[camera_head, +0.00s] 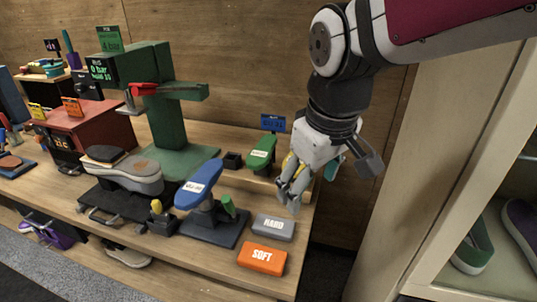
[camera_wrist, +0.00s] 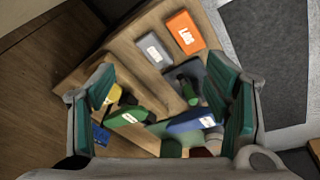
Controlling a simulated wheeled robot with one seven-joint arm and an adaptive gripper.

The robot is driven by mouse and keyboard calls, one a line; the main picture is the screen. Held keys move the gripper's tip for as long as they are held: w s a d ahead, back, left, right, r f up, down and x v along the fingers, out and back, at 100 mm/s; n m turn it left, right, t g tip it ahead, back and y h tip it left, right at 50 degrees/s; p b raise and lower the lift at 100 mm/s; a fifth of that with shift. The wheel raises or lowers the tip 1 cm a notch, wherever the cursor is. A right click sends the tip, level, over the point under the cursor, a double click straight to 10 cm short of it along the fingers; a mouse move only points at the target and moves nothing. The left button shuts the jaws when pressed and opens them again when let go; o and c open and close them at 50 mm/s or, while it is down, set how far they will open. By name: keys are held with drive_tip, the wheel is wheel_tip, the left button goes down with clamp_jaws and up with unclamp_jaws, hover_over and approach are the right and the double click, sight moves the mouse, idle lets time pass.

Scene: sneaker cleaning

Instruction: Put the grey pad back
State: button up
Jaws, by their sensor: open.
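The grey pad (camera_head: 273,228), marked HARD, lies flat on the wooden bench near its right front corner. It also shows in the wrist view (camera_wrist: 152,50), beyond my fingertips. My gripper (camera_head: 291,190) is in the air above the right end of the bench, behind the grey pad in the head view. In the wrist view my two teal-lined fingers (camera_wrist: 165,92) are wide apart, with nothing held between them. An orange pad (camera_head: 262,259), marked SOFT, lies in front of the grey one, apart from it.
A blue-topped stand (camera_head: 199,184) is left of the pads. A green-topped piece (camera_head: 262,152) with a blue sign stands near my gripper. A green press (camera_head: 170,115) and a sneaker (camera_head: 135,172) are farther left. A shelf with shoes is at right.

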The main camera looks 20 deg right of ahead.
drive_tip(key=s+r+m+t, duration=0.1)
drive_tip(key=s+m, duration=0.2)
drive_tip(key=s, duration=0.6)
drive_tip(key=shift+m+t, duration=0.3)
drive_tip(key=shift+m, duration=0.1)
drive_tip(key=shift+s+a, duration=0.1)
idle(0.5)
